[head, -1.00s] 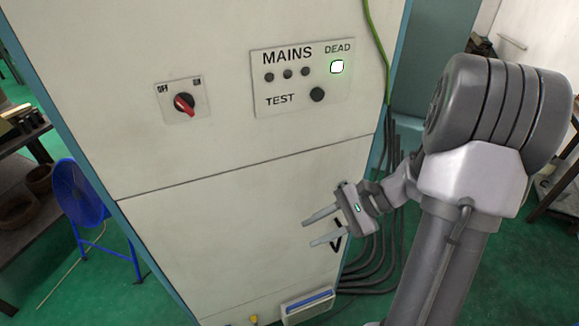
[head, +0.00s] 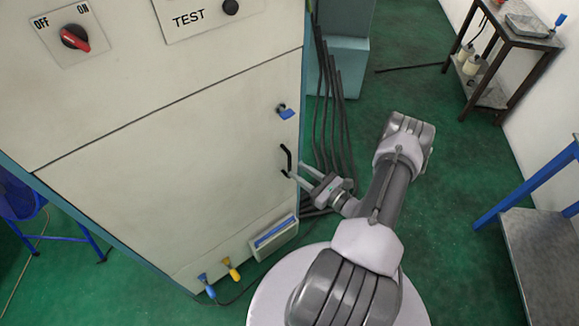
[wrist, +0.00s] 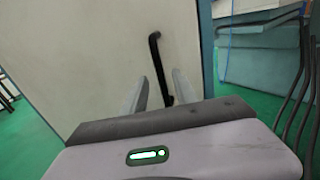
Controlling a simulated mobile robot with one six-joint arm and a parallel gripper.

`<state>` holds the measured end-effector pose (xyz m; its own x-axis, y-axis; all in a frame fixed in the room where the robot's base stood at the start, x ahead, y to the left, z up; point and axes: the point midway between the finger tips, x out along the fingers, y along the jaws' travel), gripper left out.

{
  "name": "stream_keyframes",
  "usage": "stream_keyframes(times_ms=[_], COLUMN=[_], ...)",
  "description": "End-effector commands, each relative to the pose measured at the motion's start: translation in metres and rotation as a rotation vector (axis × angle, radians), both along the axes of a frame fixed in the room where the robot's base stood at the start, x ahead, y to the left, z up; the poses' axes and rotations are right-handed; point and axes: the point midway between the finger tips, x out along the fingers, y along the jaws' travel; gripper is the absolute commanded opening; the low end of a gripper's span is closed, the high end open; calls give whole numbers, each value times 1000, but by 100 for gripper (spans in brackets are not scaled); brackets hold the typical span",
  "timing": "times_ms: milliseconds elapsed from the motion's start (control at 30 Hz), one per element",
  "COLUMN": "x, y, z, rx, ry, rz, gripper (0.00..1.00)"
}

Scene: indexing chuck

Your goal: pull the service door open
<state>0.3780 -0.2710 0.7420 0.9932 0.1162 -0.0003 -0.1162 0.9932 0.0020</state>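The service door (head: 190,165) is the pale lower panel of the cabinet and looks closed, flush with the panel above. Its black bar handle (head: 286,158) is near the door's right edge. It also shows in the wrist view (wrist: 155,55), running down between my two fingers. My gripper (head: 295,171) is at the lower part of the handle, with its fingers spread apart. In the wrist view my gripper (wrist: 155,88) has a gap around the handle's lower end. Whether a finger touches the handle or the door is not clear. A blue latch-like part (head: 286,112) sits on the door above the handle.
A red-pointer OFF/ON switch (head: 75,38) and TEST panel (head: 205,15) are above. Dark cables (head: 340,130) hang beside the cabinet's right side. A pale box with a blue top (head: 273,238) is low on the cabinet front.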

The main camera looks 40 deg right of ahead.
Motion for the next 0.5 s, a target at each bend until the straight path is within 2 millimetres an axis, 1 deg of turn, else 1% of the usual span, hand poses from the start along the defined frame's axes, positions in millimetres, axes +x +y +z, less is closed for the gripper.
stream_keyframes(times_ms=[33,100,200,333,500], x=[12,26,40,49,51], y=[2,4,5,6,6], z=[-2,-2,-1,0,1], rx=[-2,-2,-1,-1,-1], ry=[0,-1,0,-1,-1], rz=[5,3,2,1,0], gripper=[34,34,34,34,34])
